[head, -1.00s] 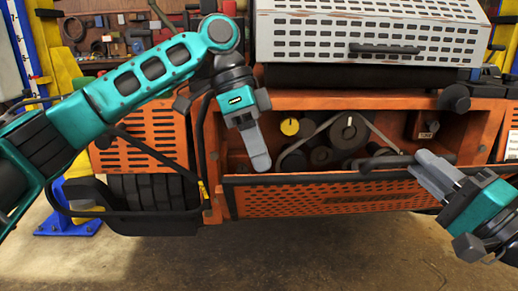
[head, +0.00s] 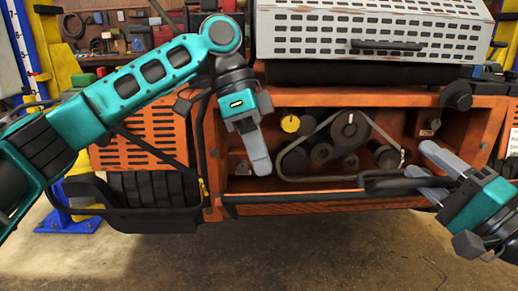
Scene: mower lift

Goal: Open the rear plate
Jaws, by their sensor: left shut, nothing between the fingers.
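The rear plate (head: 290,209) is the orange perforated panel at the foot of the open bay in the orange mower. It is tipped outward and seen almost edge-on, with a dark bar along its upper edge. Its dark handle (head: 385,179) rises at the right end. My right gripper (head: 420,160) is at the handle, its grey fingers on either side of it; it looks shut on the handle, though the contact is partly hidden. My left gripper (head: 262,168) is shut and empty, pointing down in front of the bay's left part, above the plate.
Behind the plate the bay shows a belt (head: 318,180), pulleys (head: 351,130) and a yellow knob (head: 290,123). A slotted grey hood (head: 375,30) is above. A dark wheel (head: 155,188) is at left. The floor (head: 270,255) in front is clear.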

